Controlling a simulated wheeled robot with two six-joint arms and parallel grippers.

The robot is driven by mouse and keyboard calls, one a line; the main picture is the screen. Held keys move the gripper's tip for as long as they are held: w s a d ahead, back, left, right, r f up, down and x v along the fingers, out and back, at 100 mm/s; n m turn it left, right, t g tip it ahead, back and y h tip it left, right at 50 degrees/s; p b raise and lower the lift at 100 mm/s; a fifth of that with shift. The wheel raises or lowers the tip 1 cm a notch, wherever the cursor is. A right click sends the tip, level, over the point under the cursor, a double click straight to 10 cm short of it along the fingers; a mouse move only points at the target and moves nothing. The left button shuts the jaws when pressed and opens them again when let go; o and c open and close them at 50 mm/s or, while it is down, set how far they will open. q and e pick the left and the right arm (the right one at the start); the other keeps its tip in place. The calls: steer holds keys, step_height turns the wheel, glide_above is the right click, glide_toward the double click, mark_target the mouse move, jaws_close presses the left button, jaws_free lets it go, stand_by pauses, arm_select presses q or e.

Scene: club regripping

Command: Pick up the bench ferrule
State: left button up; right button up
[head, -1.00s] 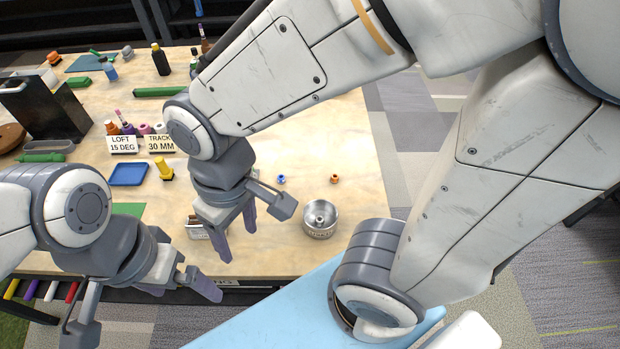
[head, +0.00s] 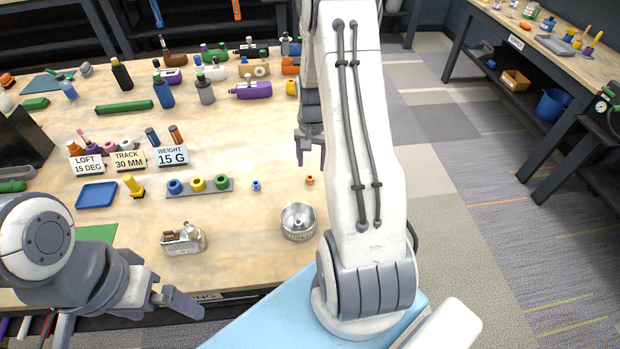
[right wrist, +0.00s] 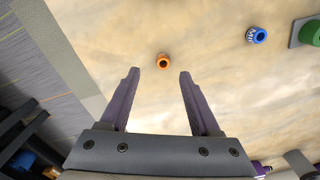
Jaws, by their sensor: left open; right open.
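A small orange ferrule (head: 309,180) stands on the bench near its right edge. A small blue ferrule (head: 256,185) stands to its left. I cannot tell from looks which is the bench ferrule. My right gripper (head: 311,165) is open and empty, above and behind the orange ferrule in the head view. In the right wrist view the orange ferrule (right wrist: 163,61) shows just beyond and between the open fingertips (right wrist: 159,73), and the blue one (right wrist: 257,36) lies off to the right. My left gripper (head: 125,322) is open and empty at the bench's front left edge.
A round metal cup (head: 298,222) stands in front of the ferrules. A grey strip (head: 215,189) with yellow, blue and green rings lies left of the blue ferrule. Bench around the ferrules is clear.

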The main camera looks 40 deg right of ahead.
mark_target(310, 180)
steer(key=shift+f, duration=0.8)
steer(key=f, duration=0.1)
steer(key=f+p, duration=0.1)
steer(key=f, duration=0.1)
steer(key=f+p, duration=0.1)
steer(key=shift+w+f, duration=0.25)
steer(key=shift+w, duration=0.15)
steer(key=shift+d+f, duration=0.1)
steer(key=shift+f, duration=0.25)
jaws_close()
